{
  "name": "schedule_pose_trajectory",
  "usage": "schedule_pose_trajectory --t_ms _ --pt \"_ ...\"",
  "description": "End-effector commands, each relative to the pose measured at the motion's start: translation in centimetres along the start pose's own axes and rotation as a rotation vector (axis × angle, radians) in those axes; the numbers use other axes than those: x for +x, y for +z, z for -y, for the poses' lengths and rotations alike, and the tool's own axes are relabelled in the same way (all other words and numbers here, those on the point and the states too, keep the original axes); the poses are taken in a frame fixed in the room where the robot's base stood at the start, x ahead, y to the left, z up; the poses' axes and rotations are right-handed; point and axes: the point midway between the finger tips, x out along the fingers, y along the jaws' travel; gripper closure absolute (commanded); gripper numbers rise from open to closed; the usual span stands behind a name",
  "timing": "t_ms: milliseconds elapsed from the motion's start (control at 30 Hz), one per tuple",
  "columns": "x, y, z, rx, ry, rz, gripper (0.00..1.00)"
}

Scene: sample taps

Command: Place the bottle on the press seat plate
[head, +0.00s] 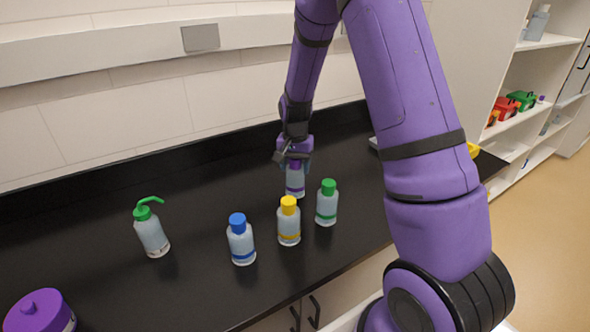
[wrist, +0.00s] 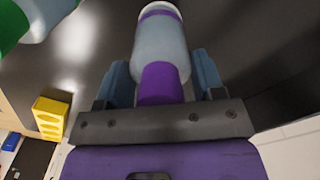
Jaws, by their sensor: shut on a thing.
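A clear bottle with a purple cap and purple band (head: 295,183) is upright over the black counter, behind the yellow- and green-capped bottles. My gripper (head: 294,158) points down over it and is shut on its purple cap. In the wrist view, my gripper's blue-grey fingers (wrist: 161,80) stand either side of the purple neck of the bottle (wrist: 160,45). I cannot tell whether the bottle's base touches the counter. I cannot make out the press seat plate; my arm hides part of the counter on the right.
Blue-capped (head: 240,240), yellow-capped (head: 289,222) and green-capped (head: 326,203) bottles stand in front of the held one. A green-topped wash bottle (head: 151,230) and purple lidded container (head: 42,312) are left. A yellow holed block (wrist: 50,117) shows in the wrist view. The back-left counter (head: 215,175) is clear.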

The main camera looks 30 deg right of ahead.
Motion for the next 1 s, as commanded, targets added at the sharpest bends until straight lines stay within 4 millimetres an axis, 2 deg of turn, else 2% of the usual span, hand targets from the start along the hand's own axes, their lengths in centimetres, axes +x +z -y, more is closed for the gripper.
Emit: schedule_pose_trajectory --t_ms 100,467,500,600,867,1000 --pt "1.30 0.02 -0.02 0.000 0.001 0.001 0.84" --pt "1.60 0.01 0.02 -0.001 0.000 0.000 0.84" --pt "1.60 0.02 0.02 -0.001 0.000 0.000 0.31" --pt "1.58 0.02 0.03 -0.001 0.000 0.000 0.12" --pt "1.51 0.01 0.03 -0.001 -0.001 0.000 0.12" --pt "0.62 -0.03 0.07 -0.002 -0.002 -0.003 0.12"
